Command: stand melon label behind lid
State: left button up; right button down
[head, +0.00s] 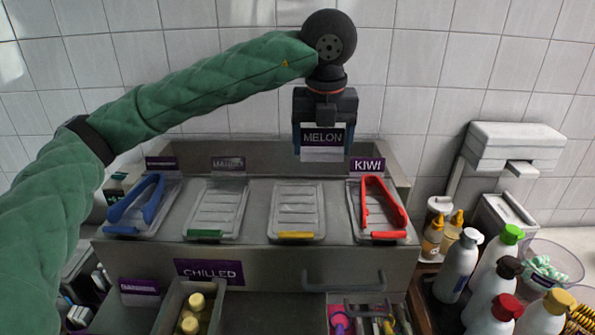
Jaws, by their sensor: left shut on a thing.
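The melon label (322,139) is a dark card with pale lettering reading MELON and a white lower part. My left gripper (323,122) is shut on it and holds it upright, in the picture just above the back edge of the topping unit. The clear lid with the yellow handle (297,209) lies below it, third from the left. No label shows directly behind that lid; the held label appears above and slightly right of it. My right gripper is not in view.
Two more labels stand behind the left lids, one dark (162,163), one greyish (228,163). Blue tongs (137,199) lie on the leftmost lid. Bottles (458,266) crowd the right counter.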

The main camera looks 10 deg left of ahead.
pick_arm(q)
jog(key=w+a+f, duration=0.2)
jog(key=w+a+f+p, duration=0.1)
jog(key=w+a+f, duration=0.1)
jog(key=w, duration=0.1)
jog(key=w+a+f, duration=0.2)
jog(key=shift+w+a+f, duration=0.1)
jog(key=shift+w+a, duration=0.1)
jog(key=shift+w, duration=0.2)
jog(key=shift+a+f+p, duration=0.1)
jog(key=shift+f+p, duration=0.4)
jog(key=shift+f, duration=1.5)
jog(key=shift+f+b, duration=0.15)
jog(key=shift+b, duration=0.15)
jog(key=shift+f, duration=0.1)
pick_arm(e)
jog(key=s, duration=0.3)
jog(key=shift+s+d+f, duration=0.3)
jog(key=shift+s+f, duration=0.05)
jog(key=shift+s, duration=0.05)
